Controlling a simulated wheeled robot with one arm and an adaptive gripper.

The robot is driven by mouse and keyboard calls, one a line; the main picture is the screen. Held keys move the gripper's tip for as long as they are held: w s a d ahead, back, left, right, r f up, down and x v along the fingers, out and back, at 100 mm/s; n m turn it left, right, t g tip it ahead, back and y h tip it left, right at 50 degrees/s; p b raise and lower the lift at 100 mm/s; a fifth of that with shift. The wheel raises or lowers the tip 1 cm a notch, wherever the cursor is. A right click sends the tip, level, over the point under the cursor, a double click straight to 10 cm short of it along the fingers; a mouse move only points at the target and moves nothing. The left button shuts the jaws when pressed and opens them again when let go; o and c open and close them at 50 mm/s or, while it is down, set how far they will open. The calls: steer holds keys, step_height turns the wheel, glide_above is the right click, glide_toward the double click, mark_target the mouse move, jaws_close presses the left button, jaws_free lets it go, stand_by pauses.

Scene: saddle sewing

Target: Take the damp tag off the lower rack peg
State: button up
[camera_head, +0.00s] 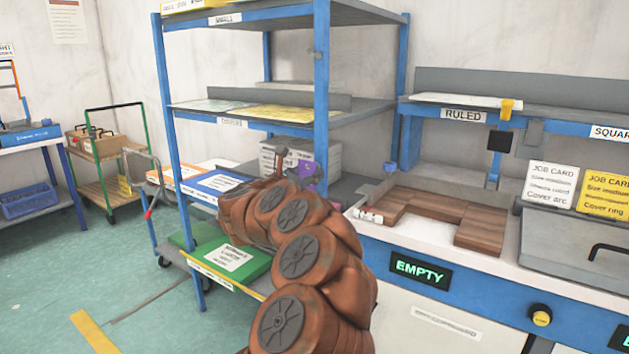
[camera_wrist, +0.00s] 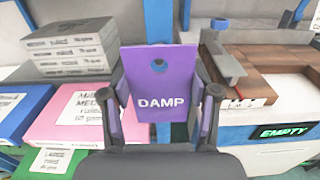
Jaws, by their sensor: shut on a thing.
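The damp tag (camera_wrist: 160,85) is a purple plate marked DAMP, with a round hole near its top. In the wrist view it stands upright between the two dark fingers of my gripper (camera_wrist: 159,100), which is shut on it. In the head view a small part of the purple tag (camera_head: 307,170) shows beside the front blue rack post (camera_head: 321,100), past my brown arm. A blue post (camera_wrist: 158,20) rises behind the tag in the wrist view. I cannot tell whether a peg is in the hole; the lower rack peg is not clearly seen.
Grey labelled boxes (camera_wrist: 68,48), a pink box (camera_wrist: 80,116) and a blue box (camera_wrist: 20,112) lie left of the tag. A bench with wooden blocks (camera_head: 480,229) and an EMPTY sign (camera_head: 420,271) stands close on the right. The floor (camera_head: 60,280) at left is mostly open.

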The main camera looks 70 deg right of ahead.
steer(key=shift+a, duration=0.15)
steer(key=shift+b+v, duration=1.75)
steer(key=shift+v, duration=1.2)
steer(key=shift+r, duration=0.15)
